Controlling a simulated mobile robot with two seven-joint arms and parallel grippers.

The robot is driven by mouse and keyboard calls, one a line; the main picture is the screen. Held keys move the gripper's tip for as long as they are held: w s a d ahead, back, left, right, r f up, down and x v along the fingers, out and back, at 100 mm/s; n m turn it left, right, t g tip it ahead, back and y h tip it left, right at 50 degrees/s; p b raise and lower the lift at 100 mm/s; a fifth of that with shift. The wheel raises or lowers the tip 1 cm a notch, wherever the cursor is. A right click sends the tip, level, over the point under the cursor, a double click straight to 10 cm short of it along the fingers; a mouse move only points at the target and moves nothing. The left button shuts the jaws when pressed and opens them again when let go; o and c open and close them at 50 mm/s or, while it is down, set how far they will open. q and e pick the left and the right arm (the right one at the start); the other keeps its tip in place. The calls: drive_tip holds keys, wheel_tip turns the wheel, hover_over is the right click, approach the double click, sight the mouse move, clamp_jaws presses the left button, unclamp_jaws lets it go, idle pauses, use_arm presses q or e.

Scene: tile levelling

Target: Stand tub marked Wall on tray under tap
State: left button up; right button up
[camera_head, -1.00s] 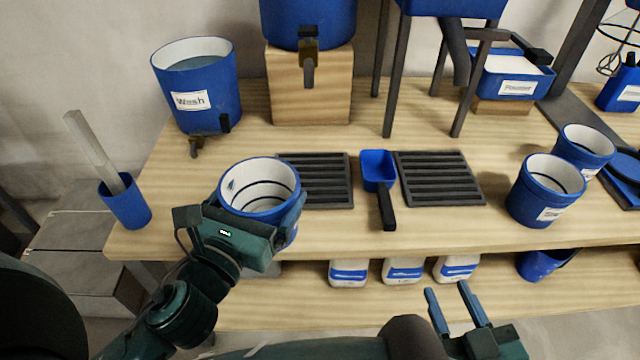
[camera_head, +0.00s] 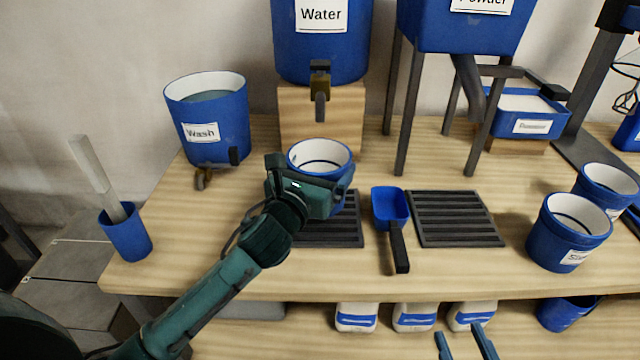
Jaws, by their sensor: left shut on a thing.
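A blue tub with a white inside (camera_head: 320,154) is held by my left gripper (camera_head: 318,190). The gripper is shut on it from the front left. The tub is upright, in front of and below the tap (camera_head: 320,82) of the Water tank (camera_head: 320,48). It hides the back of the slatted dark tray (camera_head: 335,238); I cannot tell whether it touches the tray. No label shows on this tub, as the gripper covers part of its wall. My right gripper (camera_head: 466,345) is at the bottom edge, open and empty, its two fingers apart.
A blue scoop (camera_head: 390,207) lies between this tray and a second slatted tray (camera_head: 456,218). The Wash bucket (camera_head: 210,120) stands back left. Two more tubs, a front one (camera_head: 568,235) and a rear one (camera_head: 603,190), stand at right.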

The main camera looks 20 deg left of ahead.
sight(328, 169)
use_arm(q)
drive_tip(key=shift+w, duration=0.25)
wheel_tip(328, 169, down, 4)
drive_tip(key=shift+r+b, duration=0.25)
drive_tip(key=shift+b, duration=0.95)
drive_tip(key=shift+f, duration=0.1)
drive_tip(key=o, duration=0.8)
use_arm(e)
drive_tip(key=shift+s+a+n+t+y, duration=0.1)
drive_tip(key=shift+a+n+t+y, duration=0.3)
drive_tip(key=shift+y, duration=0.3)
drive_tip(key=shift+r, duration=0.1)
